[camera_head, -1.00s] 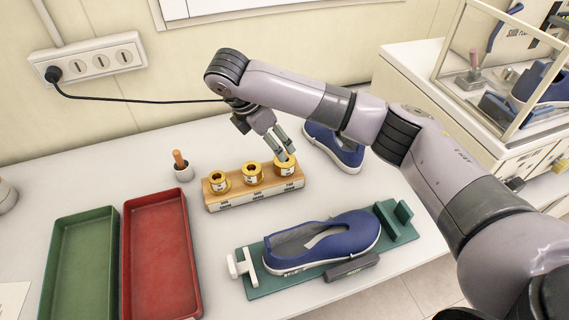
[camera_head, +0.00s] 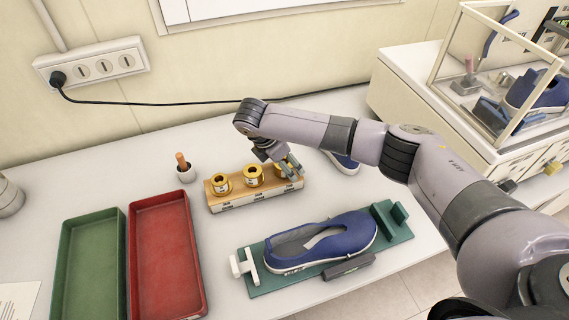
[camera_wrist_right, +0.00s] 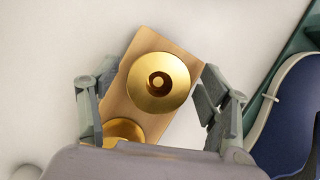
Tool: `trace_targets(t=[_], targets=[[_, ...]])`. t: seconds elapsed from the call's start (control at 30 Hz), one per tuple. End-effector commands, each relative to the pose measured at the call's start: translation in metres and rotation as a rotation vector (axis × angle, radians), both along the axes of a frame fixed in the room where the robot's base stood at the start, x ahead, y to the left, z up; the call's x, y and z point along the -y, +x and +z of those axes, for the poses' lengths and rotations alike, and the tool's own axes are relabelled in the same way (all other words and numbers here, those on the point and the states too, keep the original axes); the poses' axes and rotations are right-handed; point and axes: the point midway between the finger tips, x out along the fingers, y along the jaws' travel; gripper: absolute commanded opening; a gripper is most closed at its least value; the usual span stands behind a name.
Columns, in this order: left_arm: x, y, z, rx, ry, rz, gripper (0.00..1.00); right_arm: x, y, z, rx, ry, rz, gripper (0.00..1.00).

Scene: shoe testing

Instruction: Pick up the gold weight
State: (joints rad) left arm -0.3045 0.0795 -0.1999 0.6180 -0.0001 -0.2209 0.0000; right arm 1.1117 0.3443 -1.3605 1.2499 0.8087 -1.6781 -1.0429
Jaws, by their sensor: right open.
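Three gold weights stand in a row on a wooden block (camera_head: 257,199): the left one (camera_head: 221,182), the middle one (camera_head: 252,175) and the right one, mostly hidden behind my gripper. My right gripper (camera_head: 291,168) is low at the right end of the block, at the right weight. In the right wrist view a round gold weight (camera_wrist_right: 157,83) with a central knob sits between the open fingers of my right gripper (camera_wrist_right: 157,80), one to each side, with gaps visible. A second weight (camera_wrist_right: 124,129) is partly cut off below it. My left gripper is not in view.
A blue shoe (camera_head: 322,238) lies on a green fixture (camera_head: 290,282) in front of the block. Red (camera_head: 166,250) and green (camera_head: 88,270) trays stand at left. Another blue shoe (camera_head: 345,163) is partly hidden behind my arm.

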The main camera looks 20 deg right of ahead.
Motion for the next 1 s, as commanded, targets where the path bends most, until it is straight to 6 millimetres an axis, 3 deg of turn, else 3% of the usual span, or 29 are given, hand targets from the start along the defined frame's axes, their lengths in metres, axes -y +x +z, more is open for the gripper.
trace_targets(t=[0.07,1.0], targets=[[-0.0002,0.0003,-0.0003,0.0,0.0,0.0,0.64,-0.0002,-0.0001,-0.0001,0.0,0.0,0.0,0.7],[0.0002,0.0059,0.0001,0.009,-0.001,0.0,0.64,-0.0005,-0.0001,0.0004,0.0,0.0,0.0,0.07]])
